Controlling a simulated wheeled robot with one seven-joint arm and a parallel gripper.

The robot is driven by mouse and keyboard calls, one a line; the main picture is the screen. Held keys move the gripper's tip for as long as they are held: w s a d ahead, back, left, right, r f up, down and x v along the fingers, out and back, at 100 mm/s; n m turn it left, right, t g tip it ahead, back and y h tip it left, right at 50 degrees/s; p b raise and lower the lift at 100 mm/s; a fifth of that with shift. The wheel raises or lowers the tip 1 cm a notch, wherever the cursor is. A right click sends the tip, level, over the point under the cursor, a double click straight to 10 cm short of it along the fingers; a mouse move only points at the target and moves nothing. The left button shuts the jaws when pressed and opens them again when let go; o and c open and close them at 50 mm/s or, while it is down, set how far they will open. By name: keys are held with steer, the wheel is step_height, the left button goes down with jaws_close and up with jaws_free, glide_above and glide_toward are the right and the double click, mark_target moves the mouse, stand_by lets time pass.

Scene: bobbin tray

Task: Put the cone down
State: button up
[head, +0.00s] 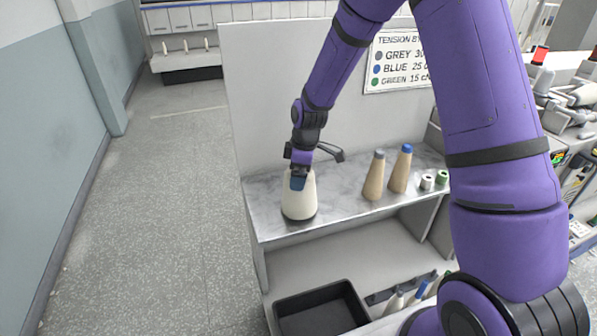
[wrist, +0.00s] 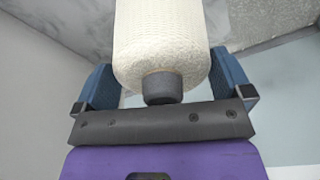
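A cream yarn cone (head: 299,198) with a grey tip stands upright at the left end of the grey marbled shelf top (head: 345,192), close to its front edge. Its dark lower rim appears at or just above the surface; I cannot tell if it touches. My gripper (head: 298,183) points down over the top of the cone. The grey tip is near the palm, and the far end of the cone is out of view.
Two tan cones, one grey-tipped (head: 373,178) and one blue-tipped (head: 400,170), stand to the right. Beyond are a small white spool (head: 427,181) and a green one (head: 442,178). A black tray (head: 320,310) lies below. A sign (head: 400,62) hangs on the back panel.

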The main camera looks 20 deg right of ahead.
steer(key=r, duration=0.3)
steer(key=d+r, duration=0.1)
steer(key=r, duration=0.7)
steer(key=shift+s+d+r, duration=0.2)
steer(key=shift+s+d, duration=0.1)
steer(key=s+d+r+m+t+h, duration=0.1)
steer(key=s+d+r+m+t, duration=0.15)
steer(key=s+r+m, duration=0.75)
steer(key=s+d+r+m+t, duration=0.1)
steer(key=s+r, duration=0.3)
steer(key=s, duration=0.7)
steer(key=s+d+r+m+t, duration=0.1)
steer(key=s+r, duration=0.4)
steer(key=s, duration=0.5)
steer(key=shift+s+d+r+m+h, duration=0.35)
steer(key=shift+d+m, duration=0.35)
steer(key=shift+d, duration=0.25)
